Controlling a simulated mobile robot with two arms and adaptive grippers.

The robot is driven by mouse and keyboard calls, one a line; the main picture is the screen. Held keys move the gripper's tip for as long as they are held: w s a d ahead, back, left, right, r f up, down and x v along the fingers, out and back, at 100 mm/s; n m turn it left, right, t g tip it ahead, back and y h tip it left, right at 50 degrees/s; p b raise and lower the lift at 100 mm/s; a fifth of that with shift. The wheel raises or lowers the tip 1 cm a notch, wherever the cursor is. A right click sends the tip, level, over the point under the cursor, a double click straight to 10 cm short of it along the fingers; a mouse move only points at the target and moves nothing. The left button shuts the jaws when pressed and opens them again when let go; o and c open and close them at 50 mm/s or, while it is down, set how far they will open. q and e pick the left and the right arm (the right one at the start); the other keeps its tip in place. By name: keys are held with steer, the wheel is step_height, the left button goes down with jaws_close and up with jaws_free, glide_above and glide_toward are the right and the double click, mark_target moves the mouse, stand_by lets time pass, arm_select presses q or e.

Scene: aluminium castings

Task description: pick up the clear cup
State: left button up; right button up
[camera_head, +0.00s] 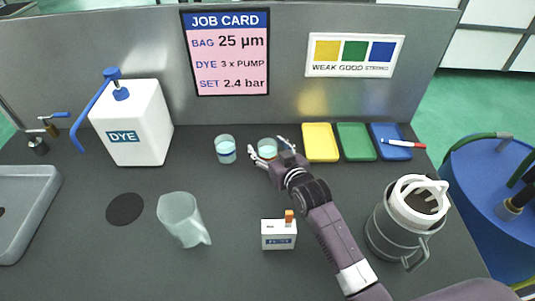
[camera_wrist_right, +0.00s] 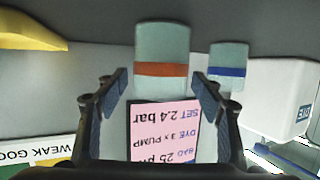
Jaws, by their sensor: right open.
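Two small translucent cups stand near the back of the dark table. One cup with an orange band (camera_wrist_right: 162,50) is in front of my right gripper; it also shows in the head view (camera_head: 267,146). The other, with a blue band (camera_head: 225,149), stands to its left and shows in the wrist view (camera_wrist_right: 229,66). My right gripper (camera_head: 266,151) is open, its fingers on either side of the orange-banded cup, with a gap each side in the wrist view. Whether the cup is fully between the fingertips is unclear. My left gripper is out of view.
A white DYE container (camera_head: 133,122) with a pump stands at the left, a translucent jug (camera_head: 182,218) nearer. Yellow (camera_head: 320,142), green (camera_head: 356,142) and blue (camera_head: 388,133) trays lie right of the cups. A small white box (camera_head: 278,234) and a metal vessel (camera_head: 393,232) flank my arm.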

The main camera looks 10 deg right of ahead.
steer(key=c, duration=1.4)
steer(key=shift+o, duration=0.2)
steer(key=shift+r, duration=0.1)
